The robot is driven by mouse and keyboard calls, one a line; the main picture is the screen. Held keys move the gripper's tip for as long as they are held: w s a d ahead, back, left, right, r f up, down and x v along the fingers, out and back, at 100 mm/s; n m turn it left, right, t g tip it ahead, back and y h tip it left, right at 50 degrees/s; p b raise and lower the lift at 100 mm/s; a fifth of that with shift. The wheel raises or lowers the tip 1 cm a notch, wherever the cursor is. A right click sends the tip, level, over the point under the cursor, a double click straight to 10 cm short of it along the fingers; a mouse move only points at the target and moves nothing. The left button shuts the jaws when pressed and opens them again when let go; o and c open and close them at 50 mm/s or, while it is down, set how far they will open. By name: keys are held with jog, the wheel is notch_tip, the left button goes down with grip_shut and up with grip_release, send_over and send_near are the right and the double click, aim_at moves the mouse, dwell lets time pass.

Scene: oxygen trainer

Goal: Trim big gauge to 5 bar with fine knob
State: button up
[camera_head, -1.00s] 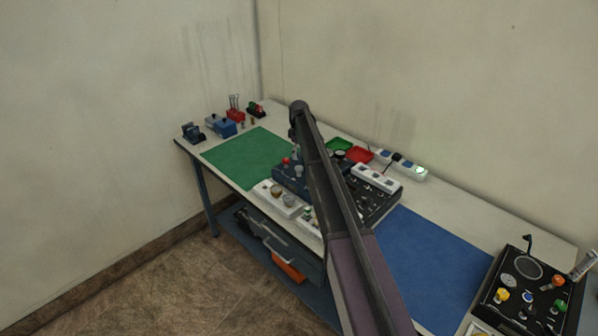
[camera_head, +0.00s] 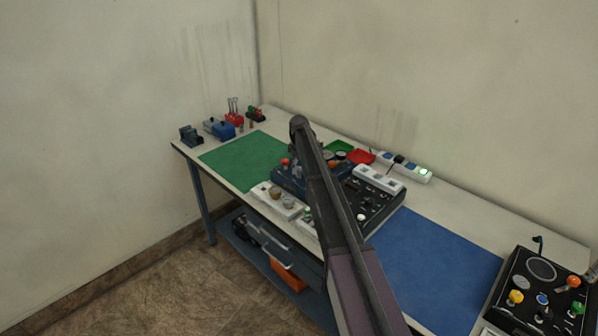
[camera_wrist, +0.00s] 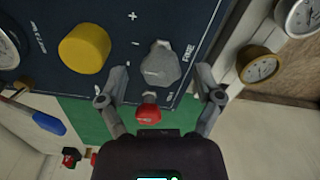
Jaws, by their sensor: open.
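The grey fine knob (camera_wrist: 160,64), beside a "FINE" label, stands on the dark blue panel (camera_wrist: 205,18) in the wrist view. My gripper (camera_wrist: 161,74) is open, its two fingers apart on either side of the knob's lower part. Contact cannot be told. A white-faced gauge (camera_wrist: 7,48) is cut off by the left edge; its reading is not legible, and I cannot tell whether it is the big gauge. In the head view the blue panel (camera_head: 289,181) is partly behind my arm, which hides my gripper and the fine knob.
A yellow knob (camera_wrist: 84,48) sits left of the fine knob, and a red knob (camera_wrist: 149,113) lies below it between my fingers. A brass gauge (camera_wrist: 259,65) and a silver gauge (camera_wrist: 301,16) are at the right. The blue mat (camera_head: 430,265) is clear.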

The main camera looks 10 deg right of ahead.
jog(key=shift+a+f, duration=0.1)
jog(key=shift+f, duration=0.05)
jog(key=c, duration=1.2)
jog(key=shift+o, duration=0.2)
jog(key=shift+m, duration=0.3)
jog(key=m, duration=0.8)
